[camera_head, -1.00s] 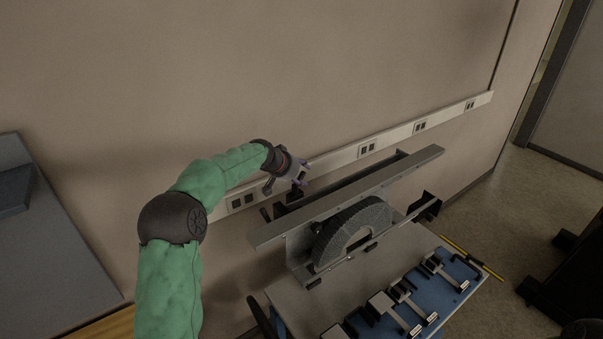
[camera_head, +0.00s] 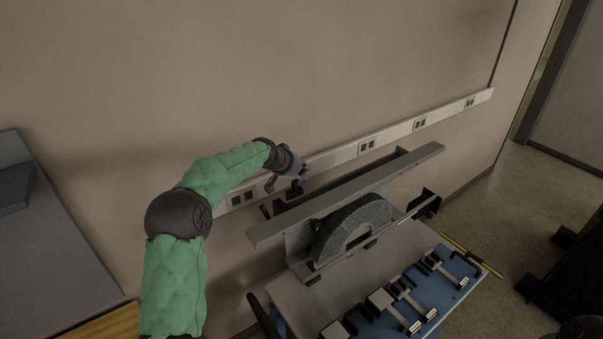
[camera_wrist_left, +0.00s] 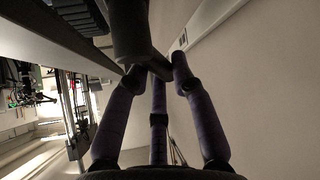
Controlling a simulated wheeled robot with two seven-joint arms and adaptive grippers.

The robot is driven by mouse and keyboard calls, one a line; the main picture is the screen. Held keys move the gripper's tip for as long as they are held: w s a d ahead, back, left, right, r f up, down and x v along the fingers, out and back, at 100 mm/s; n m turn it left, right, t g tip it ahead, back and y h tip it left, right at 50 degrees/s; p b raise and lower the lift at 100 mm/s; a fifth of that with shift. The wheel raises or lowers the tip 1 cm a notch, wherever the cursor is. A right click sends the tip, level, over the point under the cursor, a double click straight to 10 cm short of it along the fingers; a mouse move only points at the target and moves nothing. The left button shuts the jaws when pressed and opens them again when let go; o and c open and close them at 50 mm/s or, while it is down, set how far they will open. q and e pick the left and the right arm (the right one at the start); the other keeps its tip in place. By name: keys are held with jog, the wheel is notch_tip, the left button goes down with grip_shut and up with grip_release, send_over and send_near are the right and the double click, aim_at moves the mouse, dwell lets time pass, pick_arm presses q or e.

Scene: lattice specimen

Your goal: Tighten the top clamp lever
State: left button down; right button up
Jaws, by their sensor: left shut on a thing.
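My left gripper (camera_head: 303,172) reaches in from the left to the far-left end of the metal fixture (camera_head: 345,195). Its purple fingers are shut on a dark lever-like part, which I take to be the top clamp lever (camera_wrist_left: 132,35). In the left wrist view the gripper's fingertips (camera_wrist_left: 156,76) meet around this dark part, and the palm is at the bottom. In the head view the fingers and wrist largely hide the lever. A grey lattice arch specimen (camera_head: 345,224) stands upright under the fixture's long beam. My right gripper is not in view.
A wall power rail (camera_head: 340,158) runs close behind the gripper and fixture. A blue mat (camera_head: 455,290) with several small clamps lies on the table in front. A yellow pencil-like rod (camera_head: 475,257) lies at its right. A grey desk (camera_head: 60,250) stands at the left.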

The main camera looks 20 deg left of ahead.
pick_arm(q)
jog(key=shift+d+f+m+h+b, duration=0.1)
jog(key=shift+m+h+b, duration=0.4)
jog(key=shift+b, duration=0.7)
jog(key=shift+d+m+b, duration=0.1)
jog(key=shift+m+b, duration=0.25)
jog(key=shift+m, duration=0.05)
jog(key=shift+d+m+g+h+b, duration=0.2)
jog(key=shift+m+g+h+b, duration=0.25)
jog(key=shift+m+h, duration=0.2)
jog(key=shift+s+d+r+m+g+h, duration=0.2)
jog(key=shift+d+m+g+h, duration=0.15)
jog(key=shift+m, duration=0.35)
jog(key=shift+s+d+r+m+g+h, duration=0.1)
jog(key=shift+s+m+g+h, duration=0.1)
jog(key=shift+m+h, duration=0.35)
jog(key=shift+p, duration=0.3)
jog(key=c, duration=1)
grip_release()
jog(key=shift+f, duration=0.15)
jog(key=shift+d, duration=0.1)
jog(key=v, duration=1.2)
jog(key=shift+w, duration=0.1)
